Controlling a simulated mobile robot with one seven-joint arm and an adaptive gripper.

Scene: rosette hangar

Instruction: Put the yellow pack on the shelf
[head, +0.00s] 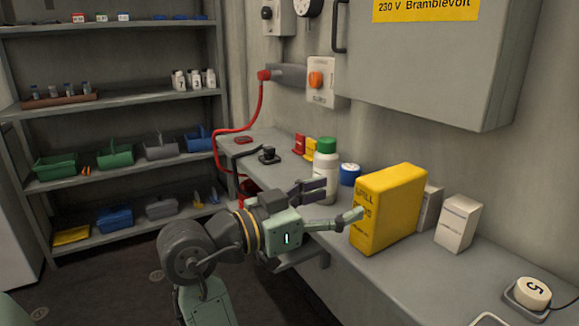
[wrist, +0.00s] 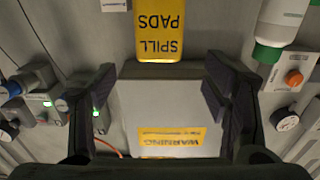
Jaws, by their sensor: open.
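The yellow pack (head: 388,212), a tall box with dark lettering on its side, stands upright on the grey bench at the wall. My gripper (head: 335,203) is open and empty above the bench edge, just left of the pack, one finger close to its left side; I cannot tell whether they touch. In the wrist view the pack (wrist: 158,38) shows "SPILL PADS" upside down, at the top centre, beyond the spread fingers (wrist: 160,92). The grey shelf unit (head: 120,102) stands at the left with several loaded boards.
A white bottle with a green cap (head: 325,172) stands close behind my gripper. White boxes (head: 458,223) stand right of the pack. A blue-lidded tub (head: 349,174) is behind it. A grey wall cabinet (head: 430,65) overhangs the bench. Bins (head: 115,155) and bottles fill parts of the shelves.

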